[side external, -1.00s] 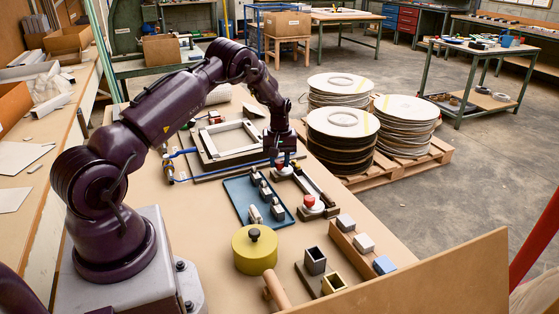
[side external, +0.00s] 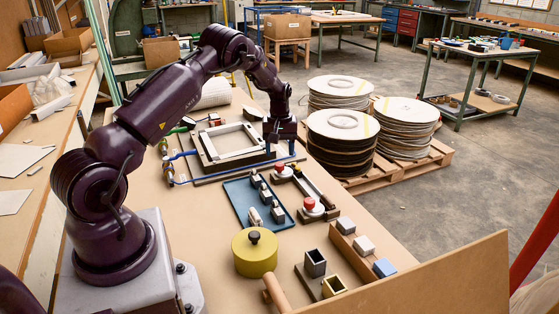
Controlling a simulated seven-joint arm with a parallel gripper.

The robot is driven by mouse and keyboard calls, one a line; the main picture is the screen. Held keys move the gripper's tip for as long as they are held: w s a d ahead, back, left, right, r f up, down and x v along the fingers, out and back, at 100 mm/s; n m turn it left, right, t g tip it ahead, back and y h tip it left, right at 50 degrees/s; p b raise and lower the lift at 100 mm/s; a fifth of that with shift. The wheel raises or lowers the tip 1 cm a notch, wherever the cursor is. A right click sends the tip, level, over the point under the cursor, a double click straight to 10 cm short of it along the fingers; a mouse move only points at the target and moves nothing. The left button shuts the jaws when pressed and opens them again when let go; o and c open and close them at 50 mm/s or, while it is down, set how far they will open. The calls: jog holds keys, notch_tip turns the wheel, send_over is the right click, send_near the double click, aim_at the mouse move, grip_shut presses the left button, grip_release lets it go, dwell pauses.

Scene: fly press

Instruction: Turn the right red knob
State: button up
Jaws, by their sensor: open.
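One red knob (side external: 310,203) is nearer the camera and further right. The other red knob (side external: 279,168) is further back and left. My gripper (side external: 282,154) points down beyond and above the back knob, apart from both knobs. It is open, with nothing seen between its fingers, though they are small and dark here. I cannot tell how far either knob is turned.
The blue tray (side external: 238,203) holds small grey blocks. A white frame fixture (side external: 232,145) with blue bars lies left of my gripper. A yellow lidded pot (side external: 254,258), square cups (side external: 315,262) and a wooden rail (side external: 352,240) are nearer the camera.

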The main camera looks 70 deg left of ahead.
aim_at(280, 164)
notch_tip(280, 164, up, 8)
dwell(0.6)
jog(key=s+d+r+m+t, duration=0.2)
jog(key=s+d+r+m, duration=0.2)
jog(key=d, duration=0.6)
jog(key=s+d+r+m+t, duration=0.1)
jog(key=s+d+r+m, duration=0.4)
jog(key=s+d+r, duration=0.3)
jog(key=s+d+r+m+t, duration=0.2)
jog(key=s+d+r+m, duration=0.2)
jog(key=s+d, duration=0.6)
jog(key=shift+s+d+r+m+t, duration=0.3)
jog(key=shift+d+r, duration=0.85)
jog(key=shift+d, duration=0.45)
